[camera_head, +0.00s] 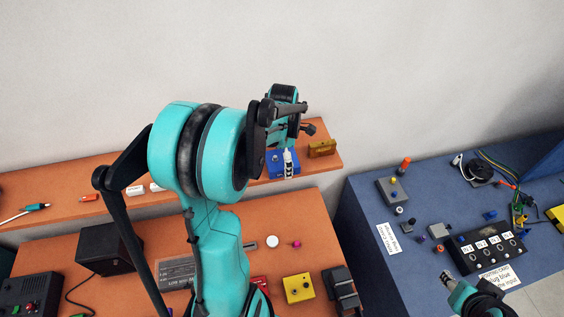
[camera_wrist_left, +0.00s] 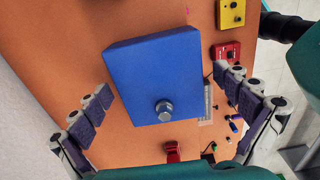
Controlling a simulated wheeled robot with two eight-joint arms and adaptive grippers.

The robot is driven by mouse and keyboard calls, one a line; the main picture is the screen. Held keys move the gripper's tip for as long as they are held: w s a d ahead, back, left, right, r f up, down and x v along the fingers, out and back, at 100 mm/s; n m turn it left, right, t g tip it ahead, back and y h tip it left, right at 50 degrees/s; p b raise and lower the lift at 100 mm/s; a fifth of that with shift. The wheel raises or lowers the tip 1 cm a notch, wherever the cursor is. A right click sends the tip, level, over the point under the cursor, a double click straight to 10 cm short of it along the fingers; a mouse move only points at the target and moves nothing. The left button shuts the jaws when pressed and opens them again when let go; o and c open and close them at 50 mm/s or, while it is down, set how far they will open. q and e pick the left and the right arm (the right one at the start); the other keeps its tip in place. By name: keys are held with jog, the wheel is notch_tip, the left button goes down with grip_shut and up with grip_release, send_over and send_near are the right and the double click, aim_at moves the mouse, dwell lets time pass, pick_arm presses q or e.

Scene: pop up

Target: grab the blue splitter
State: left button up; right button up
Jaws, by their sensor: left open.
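The blue splitter (camera_head: 273,163) is a blue box on the orange shelf, partly hidden by my left gripper (camera_head: 289,160). In the left wrist view the blue splitter (camera_wrist_left: 150,75) fills the middle, with a silver round connector on the face toward the camera. The fingers of my left gripper (camera_wrist_left: 170,86) are spread wide, one on each side of the box, with visible gaps and nothing held. Part of my right arm shows at the lower right of the head view, with a gripper end (camera_head: 447,276) too small to read.
Below, the orange bench holds a yellow box (camera_head: 298,288) and a black speaker-like box (camera_head: 108,252). A blue table (camera_head: 365,215) at right carries several small parts. The wall rises behind the shelf.

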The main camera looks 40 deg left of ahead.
pick_arm(q)
jog(key=c, duration=1.4)
jog(key=shift+c, duration=0.2)
